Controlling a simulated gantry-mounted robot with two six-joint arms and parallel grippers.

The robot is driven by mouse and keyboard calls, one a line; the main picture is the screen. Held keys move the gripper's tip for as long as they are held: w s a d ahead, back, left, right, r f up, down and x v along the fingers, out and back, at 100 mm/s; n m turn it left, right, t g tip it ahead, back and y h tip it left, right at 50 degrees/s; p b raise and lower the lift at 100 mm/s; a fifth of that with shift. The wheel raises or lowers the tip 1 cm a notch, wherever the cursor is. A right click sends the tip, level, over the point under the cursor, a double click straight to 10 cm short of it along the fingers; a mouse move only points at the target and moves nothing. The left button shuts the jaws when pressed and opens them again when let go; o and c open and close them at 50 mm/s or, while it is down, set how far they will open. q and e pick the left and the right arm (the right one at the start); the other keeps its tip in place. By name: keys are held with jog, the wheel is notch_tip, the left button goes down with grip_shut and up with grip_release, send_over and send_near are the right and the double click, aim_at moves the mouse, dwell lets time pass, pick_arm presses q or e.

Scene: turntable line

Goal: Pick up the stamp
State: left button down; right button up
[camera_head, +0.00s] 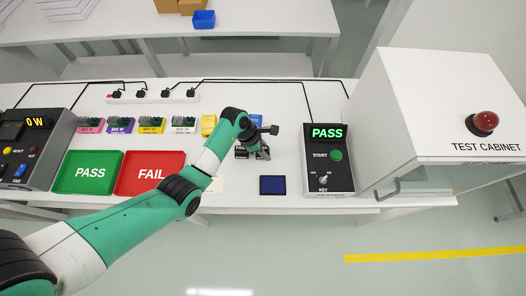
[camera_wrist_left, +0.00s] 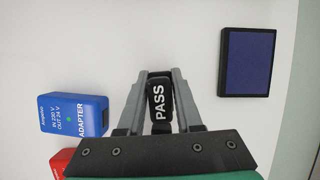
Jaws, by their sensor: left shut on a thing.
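The stamp (camera_wrist_left: 160,101) is a dark block marked PASS, seen between my left gripper's fingers in the left wrist view. My left gripper (camera_wrist_left: 160,78) is shut on it. In the head view my left gripper (camera_head: 262,153) is over the white table, left of the dark blue ink pad, and the stamp there is mostly hidden by the gripper. The ink pad (camera_head: 272,185) lies flat on the table, and it also shows at the upper right in the left wrist view (camera_wrist_left: 248,62). My right gripper is not in view.
A blue adapter (camera_wrist_left: 73,114) lies left of the gripper, with a red block (camera_wrist_left: 62,160) below it. A tester box (camera_head: 328,170) with a lit PASS display stands right of the pad. Green PASS (camera_head: 88,187) and red FAIL (camera_head: 150,187) trays lie left. A test cabinet (camera_head: 385,125) stands right.

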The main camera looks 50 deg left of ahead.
aim_at(267, 147)
pick_arm(q)
jog(key=shift+r, duration=0.15)
jog(key=shift+r+p, duration=0.35)
notch_tip(267, 147, up, 3)
jog(key=shift+f+p, duration=0.2)
jog(key=shift+p, duration=0.55)
jog(key=s+d+r+p, duration=0.7)
jog(key=s+d+r, duration=0.1)
jog(key=s, duration=0.3)
jog(key=shift+s+r, duration=0.25)
jog(key=shift+r, duration=0.45)
jog(key=c, duration=1.1)
grip_release()
grip_shut()
